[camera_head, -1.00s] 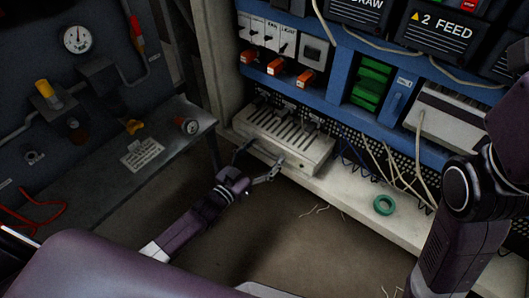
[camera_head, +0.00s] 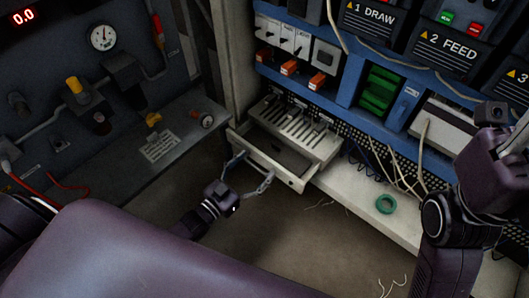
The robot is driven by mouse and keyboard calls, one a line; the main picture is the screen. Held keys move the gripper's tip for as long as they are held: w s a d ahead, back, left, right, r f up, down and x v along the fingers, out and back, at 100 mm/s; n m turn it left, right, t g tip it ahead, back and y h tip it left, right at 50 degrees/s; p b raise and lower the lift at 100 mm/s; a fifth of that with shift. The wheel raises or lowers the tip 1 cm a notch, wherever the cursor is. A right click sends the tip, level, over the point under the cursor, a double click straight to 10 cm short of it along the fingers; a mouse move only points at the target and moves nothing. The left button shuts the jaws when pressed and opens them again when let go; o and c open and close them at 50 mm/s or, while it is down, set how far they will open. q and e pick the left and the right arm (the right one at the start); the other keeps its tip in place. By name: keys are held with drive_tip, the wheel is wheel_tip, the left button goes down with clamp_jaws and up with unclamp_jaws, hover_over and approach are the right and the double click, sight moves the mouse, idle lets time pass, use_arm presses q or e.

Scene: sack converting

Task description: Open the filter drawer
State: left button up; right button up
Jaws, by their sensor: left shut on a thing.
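The filter drawer (camera_head: 297,184) is a pale drawer low in the cabinet, under a slotted pale unit (camera_head: 296,128). It stands partly pulled out, with its dark inside showing behind the front panel. My left gripper (camera_head: 252,172) is in front of it, fingers spread wide along the drawer front and shut on it. The exact contact at the fingertips is hard to make out. My right arm is at the right edge; its gripper is not in view.
A green tape roll (camera_head: 386,204) and loose wires lie on the pale ledge to the right. A dark side bench (camera_head: 125,160) with a label stands at left. Orange-handled switches (camera_head: 289,67) are above the drawer.

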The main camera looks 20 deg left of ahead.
use_arm(q)
drive_tip(key=shift+s, duration=0.4)
drive_tip(key=o, duration=1.4)
drive_tip(key=v, duration=1.2)
